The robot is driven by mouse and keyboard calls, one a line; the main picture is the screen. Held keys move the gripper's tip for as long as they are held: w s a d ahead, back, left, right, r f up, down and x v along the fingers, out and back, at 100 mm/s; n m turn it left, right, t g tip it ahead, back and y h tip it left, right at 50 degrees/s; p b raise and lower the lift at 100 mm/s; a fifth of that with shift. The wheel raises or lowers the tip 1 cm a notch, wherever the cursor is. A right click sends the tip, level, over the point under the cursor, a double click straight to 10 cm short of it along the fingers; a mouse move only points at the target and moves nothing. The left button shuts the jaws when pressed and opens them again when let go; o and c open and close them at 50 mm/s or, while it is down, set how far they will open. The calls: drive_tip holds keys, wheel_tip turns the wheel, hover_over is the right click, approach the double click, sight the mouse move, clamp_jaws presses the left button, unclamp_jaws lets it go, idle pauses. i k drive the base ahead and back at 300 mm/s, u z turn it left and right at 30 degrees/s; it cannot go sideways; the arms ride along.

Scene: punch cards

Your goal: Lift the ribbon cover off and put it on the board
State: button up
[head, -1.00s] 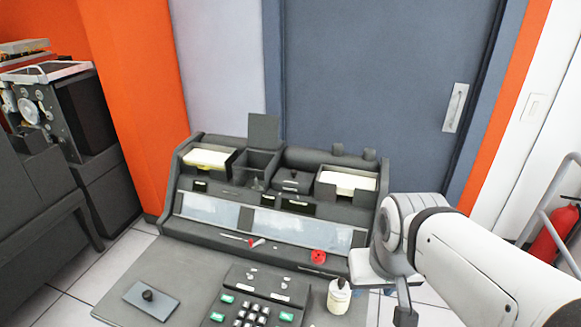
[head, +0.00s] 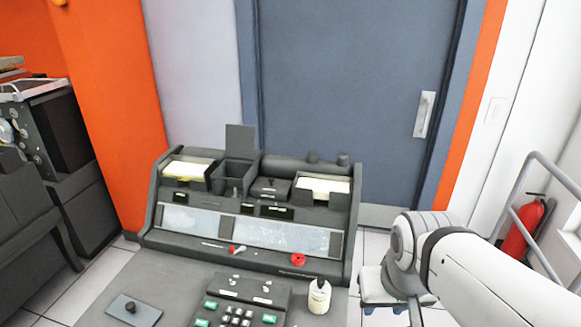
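A grey card-punch console stands against the blue door. On its upper deck, between the two card trays, sits a small dark box-like cover with a knob on top (head: 271,187); it looks like the ribbon cover, but I cannot be sure. A flat grey plate with a dark knob (head: 145,313) lies on the grey desk board (head: 180,283) at lower left. My gripper (head: 395,308) is at lower right, beside the console and well away from the cover. Its fingers are small and partly cut off by the frame edge, so their opening is unclear.
A keypad (head: 240,312) and a white bottle with dark top (head: 319,297) stand on the board. A red round piece (head: 298,259) and a red-tipped tool (head: 237,250) lie on the console front. A rail and red extinguisher (head: 522,230) are at right.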

sight(272, 189)
drive_tip(key=z, duration=0.35)
drive_tip(key=i, duration=0.95)
drive_tip(key=u, duration=0.1)
